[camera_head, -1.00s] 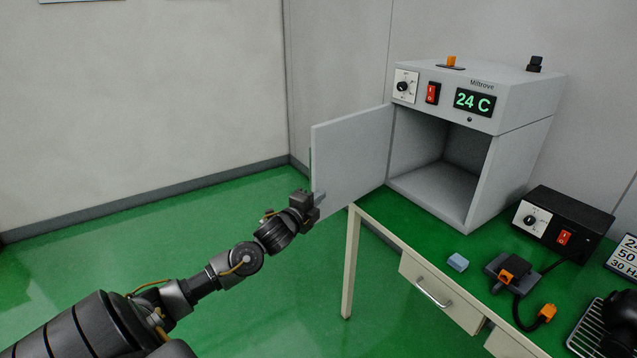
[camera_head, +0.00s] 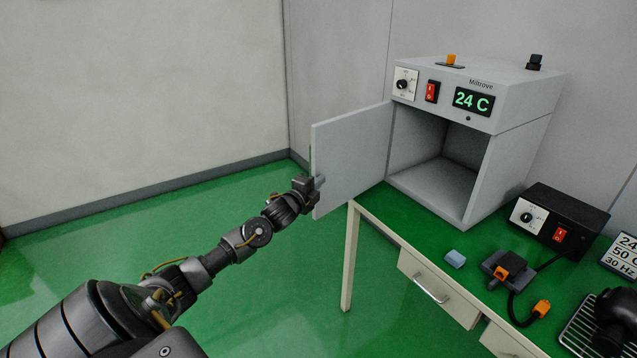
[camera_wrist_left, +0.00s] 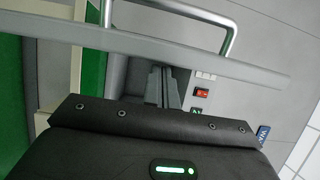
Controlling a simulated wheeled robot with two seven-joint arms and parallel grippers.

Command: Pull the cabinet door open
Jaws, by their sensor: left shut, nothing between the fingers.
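The cabinet (camera_head: 465,140) is a grey box with a 24 C display, standing on the table. Its door (camera_head: 352,155) stands wide open, swung out to the left, and the empty inside shows. My left gripper (camera_head: 316,183) is shut and empty at the door's free edge, near its lower part; I cannot tell whether it touches. In the left wrist view the shut fingers (camera_wrist_left: 160,88) point past the door's edge (camera_wrist_left: 180,55), with the door's metal handle (camera_wrist_left: 225,40) beyond. My right gripper is out of view.
The green-topped table (camera_head: 400,222) has a drawer with a handle (camera_head: 430,288). The floor left of the door is clear.

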